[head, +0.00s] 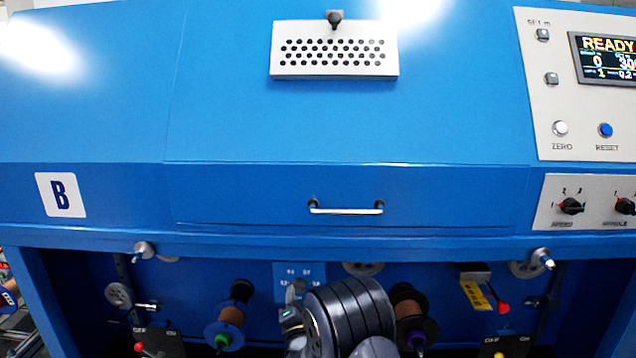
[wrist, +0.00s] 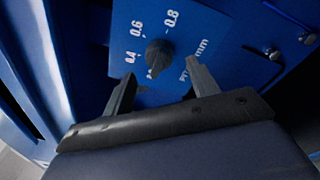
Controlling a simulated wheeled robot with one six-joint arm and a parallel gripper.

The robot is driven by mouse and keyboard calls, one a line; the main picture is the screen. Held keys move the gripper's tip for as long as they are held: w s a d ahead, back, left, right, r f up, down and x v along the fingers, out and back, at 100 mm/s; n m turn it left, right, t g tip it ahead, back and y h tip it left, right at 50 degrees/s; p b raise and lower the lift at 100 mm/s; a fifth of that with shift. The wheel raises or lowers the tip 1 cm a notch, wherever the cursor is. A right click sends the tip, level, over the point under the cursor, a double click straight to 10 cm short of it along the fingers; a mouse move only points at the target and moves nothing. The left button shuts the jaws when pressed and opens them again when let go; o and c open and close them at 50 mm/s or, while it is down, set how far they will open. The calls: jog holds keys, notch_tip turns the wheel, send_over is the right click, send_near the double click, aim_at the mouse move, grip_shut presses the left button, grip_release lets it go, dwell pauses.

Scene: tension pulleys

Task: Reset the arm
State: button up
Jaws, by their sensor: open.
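My gripper (wrist: 160,83) shows in the wrist view with its two fingers apart and nothing between them. Beyond the fingertips is a dark round knob (wrist: 158,54) on a blue dial plate (wrist: 190,25) marked 0.4, 0.6, 0.8 and mm. The fingers appear on either side of the knob in the picture; I cannot tell how far off it is. In the head view my dark arm (head: 350,315) reaches in at the bottom centre, in front of the machine's lower bay. It partly hides the dial plate (head: 299,270), and the gripper's fingertips are not clear there.
A blue machine (head: 350,125) fills the view, with a front handle (head: 345,210) above the bay. Copper spools (head: 231,313) and (head: 408,298) flank my arm. Pulleys (head: 143,250) and (head: 541,258) stick out at both sides. A red-tipped lever (head: 502,306) is at the right.

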aim_at(298, 291)
jog(key=s, duration=0.8)
jog(key=w+m+b, duration=0.2)
jog(key=w+m, duration=0.1)
jog(key=m, duration=0.3)
jog(key=w+m+t+h+b, duration=0.1)
jog(key=w+m, duration=0.3)
jog(key=m, duration=0.2)
jog(key=w+m+h+b, duration=0.1)
jog(key=w+m+b, duration=0.1)
jog(key=w+m, duration=0.2)
jog(key=shift+w+a+m+b, duration=0.1)
jog(key=shift+a+m+b, duration=0.1)
jog(key=shift+m, duration=0.55)
jog(key=shift+w+a+m+b, duration=0.1)
jog(key=shift+a+m, duration=0.05)
jog(key=shift+m, duration=0.6)
jog(key=m+h+b, duration=0.1)
jog(key=m, duration=0.4)
jog(key=shift+m, duration=0.4)
